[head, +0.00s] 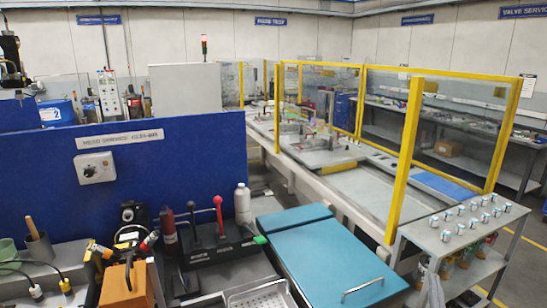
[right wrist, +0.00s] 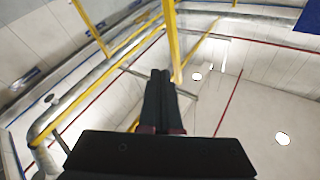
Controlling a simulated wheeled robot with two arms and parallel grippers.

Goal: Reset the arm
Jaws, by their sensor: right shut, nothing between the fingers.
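My right gripper (right wrist: 160,75) shows in the right wrist view, with its two dark fingers together and nothing between them. Behind it are pale panels, a yellow post and a grey rail, none of which it visibly touches. I cannot make out either gripper clearly in the head view. My left gripper does not show.
A blue panel (head: 140,170) stands at the left behind a cluttered bench. A teal lid (head: 330,262) with a handle is at the front. Yellow-framed clear guards (head: 440,130) line a long conveyor. A grey cart (head: 455,240) with several small parts stands at right.

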